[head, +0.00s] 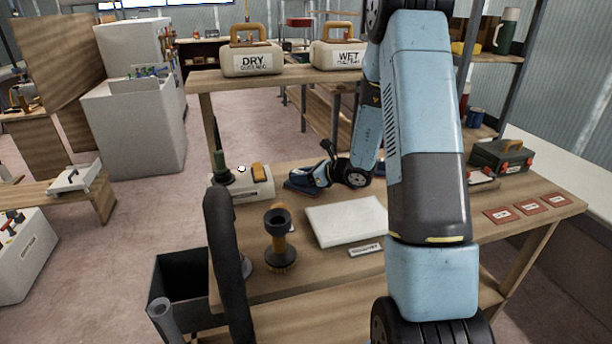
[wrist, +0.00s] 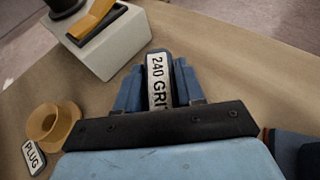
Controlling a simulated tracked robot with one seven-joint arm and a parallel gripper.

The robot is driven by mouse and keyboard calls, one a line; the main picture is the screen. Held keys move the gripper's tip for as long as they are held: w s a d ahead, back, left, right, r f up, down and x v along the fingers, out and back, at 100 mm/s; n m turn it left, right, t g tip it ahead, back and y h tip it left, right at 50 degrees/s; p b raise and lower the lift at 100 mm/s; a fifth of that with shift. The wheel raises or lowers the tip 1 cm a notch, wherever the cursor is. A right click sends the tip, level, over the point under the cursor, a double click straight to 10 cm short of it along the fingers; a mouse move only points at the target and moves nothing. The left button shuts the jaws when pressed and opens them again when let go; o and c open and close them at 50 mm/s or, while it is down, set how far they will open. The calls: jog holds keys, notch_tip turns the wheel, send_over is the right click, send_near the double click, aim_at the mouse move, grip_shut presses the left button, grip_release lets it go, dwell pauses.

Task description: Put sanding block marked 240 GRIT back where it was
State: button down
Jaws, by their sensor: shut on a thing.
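The sanding block marked 240 GRIT (wrist: 157,82) is between my gripper's two blue fingers in the wrist view, its white label facing the camera. My gripper (wrist: 157,90) is shut on it, and the last letters of the label are covered by the gripper body. In the head view my gripper (head: 306,179) is low over the back of the wooden workbench (head: 325,275), behind a white board (head: 346,220). The block cannot be made out clearly there. I cannot tell whether it touches the bench.
A pale box with an orange lever (head: 257,180) stands left of my gripper. A tan spool (wrist: 52,122) and a PLUG label (wrist: 34,156) show in the wrist view. A dark-topped tool (head: 278,220), red cards (head: 530,207) and a toolbox (head: 502,156) are on the bench. A shelf with DRY (head: 252,60) and WET (head: 340,55) containers stands behind.

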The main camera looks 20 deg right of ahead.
jog(key=shift+f, duration=0.1)
jog(key=c, duration=0.7)
grip_release()
